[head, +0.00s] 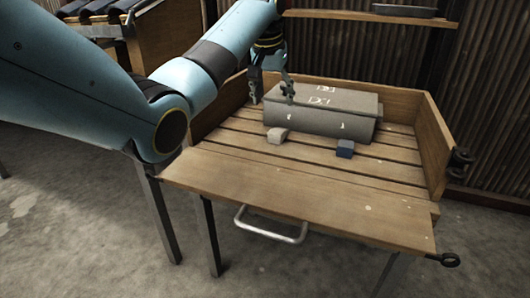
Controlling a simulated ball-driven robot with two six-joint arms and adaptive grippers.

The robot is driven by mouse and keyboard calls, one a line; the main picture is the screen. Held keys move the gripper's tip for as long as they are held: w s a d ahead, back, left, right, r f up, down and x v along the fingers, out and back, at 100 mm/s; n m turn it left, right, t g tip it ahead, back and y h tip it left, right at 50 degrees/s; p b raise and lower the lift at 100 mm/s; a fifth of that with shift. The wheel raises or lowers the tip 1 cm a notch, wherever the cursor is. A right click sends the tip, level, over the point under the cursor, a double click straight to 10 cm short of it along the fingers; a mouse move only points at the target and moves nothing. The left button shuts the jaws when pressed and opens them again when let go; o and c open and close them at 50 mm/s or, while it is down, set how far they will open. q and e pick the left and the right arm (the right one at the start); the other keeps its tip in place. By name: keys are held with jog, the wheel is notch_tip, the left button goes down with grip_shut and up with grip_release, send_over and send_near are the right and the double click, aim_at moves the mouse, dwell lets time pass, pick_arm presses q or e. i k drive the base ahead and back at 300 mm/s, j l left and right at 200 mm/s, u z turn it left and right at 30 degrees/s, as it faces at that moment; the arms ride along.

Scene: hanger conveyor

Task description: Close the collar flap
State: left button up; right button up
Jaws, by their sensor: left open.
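A grey, box-like object (320,122) with white marks lies on the slatted wooden table, towards the back. A flat grey flap (345,98) lies across its top. I cannot tell whether the flap is fully down or slightly raised. My left gripper (271,90) is open, with its fingers apart at the left end of the grey object. One finger is in front of the flap's left part and hides a little of it. I cannot tell whether it touches. My right gripper is not in view.
A light grey block (277,135) and a dark blue block (344,149) sit in front of the grey object. Wooden side boards (432,143) edge the table. A metal handle (270,226) hangs at the front. The front board (300,195) is clear.

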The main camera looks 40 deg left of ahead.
aim_at(405, 226)
jog(key=k, duration=1)
